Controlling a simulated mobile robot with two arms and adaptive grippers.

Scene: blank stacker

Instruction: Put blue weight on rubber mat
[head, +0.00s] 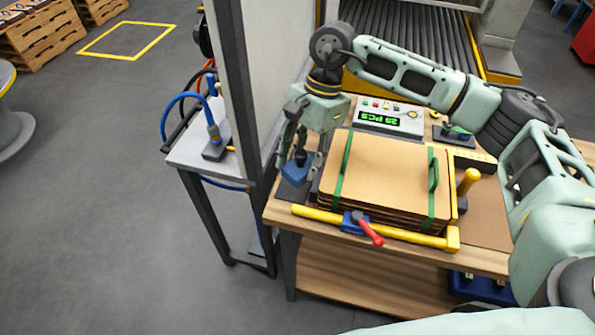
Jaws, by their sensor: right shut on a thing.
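My right gripper (300,158) points down at the left end of the wooden bench (375,295). It is shut on the blue weight (296,173), a small blue block whose top is partly hidden between the fingers. The dark rubber mat (290,193) lies on the bench's left corner, under and around the weight in the picture. I cannot tell whether the weight touches the mat or hangs just above it. My left gripper is not in view.
A strapped stack of brown cardboard sheets (385,170) lies right beside the gripper, with a yellow bar clamp (410,236) with a red handle along its front. A counter with a green display (390,117) stands behind. A grey frame post (240,90) rises close on the left.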

